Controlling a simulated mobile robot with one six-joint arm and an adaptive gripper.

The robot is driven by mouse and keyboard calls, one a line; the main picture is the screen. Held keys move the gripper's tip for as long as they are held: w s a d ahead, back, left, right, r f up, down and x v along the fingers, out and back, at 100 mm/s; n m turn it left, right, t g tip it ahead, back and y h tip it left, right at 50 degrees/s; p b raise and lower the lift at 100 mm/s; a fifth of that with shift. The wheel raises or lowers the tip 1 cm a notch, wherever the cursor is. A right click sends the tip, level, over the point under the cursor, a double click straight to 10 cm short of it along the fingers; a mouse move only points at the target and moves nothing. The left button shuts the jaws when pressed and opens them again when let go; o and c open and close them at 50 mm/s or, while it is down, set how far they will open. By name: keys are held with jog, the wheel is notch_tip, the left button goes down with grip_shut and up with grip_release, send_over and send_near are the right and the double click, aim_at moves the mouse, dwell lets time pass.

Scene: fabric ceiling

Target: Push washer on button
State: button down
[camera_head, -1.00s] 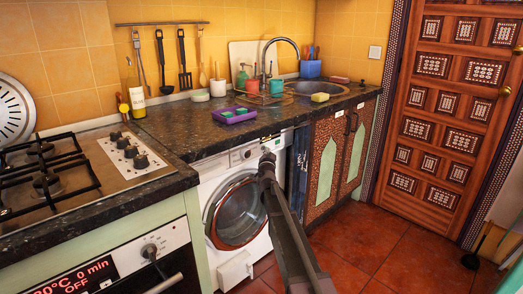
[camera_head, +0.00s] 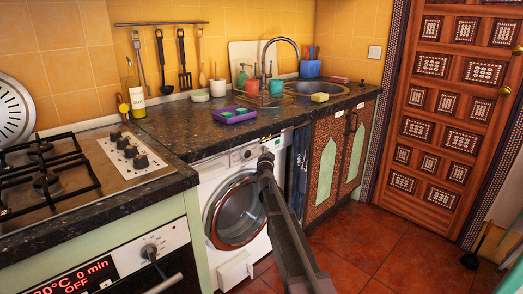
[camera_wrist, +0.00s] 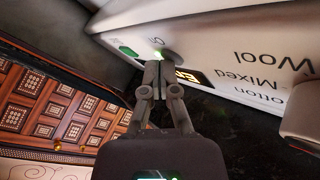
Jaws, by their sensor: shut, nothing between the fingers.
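The white washer (camera_head: 233,262) stands under the dark counter, its round door shut. My gripper (camera_head: 266,157) is at the right part of its front panel. In the wrist view my gripper (camera_wrist: 157,68) is shut and empty, upside down against the panel text. A lit display (camera_wrist: 190,76) with yellow letters is just right of the fingers, partly hidden.
The dark countertop (camera_head: 190,140) overhangs the washer and holds a purple tray (camera_head: 234,115). A stove (camera_head: 60,175) is at left, and patterned cabinets (camera_head: 325,165) are right of the washer. A green mark (camera_wrist: 128,50) and a knob (camera_wrist: 302,112) are on the panel.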

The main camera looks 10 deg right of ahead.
dwell(0.3)
jog(key=shift+s+d, duration=0.3)
jog(key=shift+s, duration=0.2)
jog(key=s+d, duration=0.3)
jog(key=s, duration=0.2)
jog(key=shift+d, duration=0.3)
dwell(0.6)
jog(key=shift+w, duration=0.1)
jog(key=shift+a+f, duration=0.1)
